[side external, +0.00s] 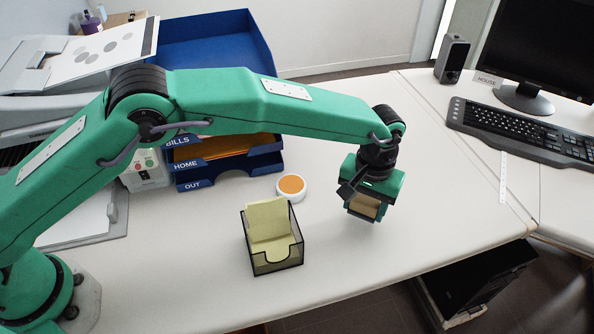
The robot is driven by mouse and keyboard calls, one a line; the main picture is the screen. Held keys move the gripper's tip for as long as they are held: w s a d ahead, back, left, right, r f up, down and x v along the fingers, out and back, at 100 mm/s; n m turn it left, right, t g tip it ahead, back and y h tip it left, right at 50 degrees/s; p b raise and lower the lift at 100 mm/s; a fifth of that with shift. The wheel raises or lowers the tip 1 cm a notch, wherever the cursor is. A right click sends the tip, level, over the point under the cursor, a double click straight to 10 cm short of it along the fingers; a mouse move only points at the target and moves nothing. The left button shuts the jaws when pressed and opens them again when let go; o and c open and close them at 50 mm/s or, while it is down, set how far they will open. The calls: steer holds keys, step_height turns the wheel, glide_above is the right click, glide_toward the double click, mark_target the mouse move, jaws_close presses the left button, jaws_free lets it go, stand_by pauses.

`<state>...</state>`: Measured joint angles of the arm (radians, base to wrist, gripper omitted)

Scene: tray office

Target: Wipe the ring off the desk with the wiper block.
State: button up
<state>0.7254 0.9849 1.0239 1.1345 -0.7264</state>
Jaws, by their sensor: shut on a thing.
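My gripper (363,210) points down over the right-centre part of the desk (420,230). It is shut on a tan block, the wiper block (364,206), which shows between the dark fingers. The block is low, close to the desk top; I cannot tell whether it touches. I cannot make out a ring on the desk; the gripper and arm cover part of the surface.
A black mesh holder (277,262) with yellow notes and a round white dish with an orange top (291,187) stand left of my gripper. Blue letter trays (230,172) stand behind. A keyboard (520,130) lies at right. The desk's front edge is near.

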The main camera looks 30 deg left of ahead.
steer(key=shift+r, duration=2.45)
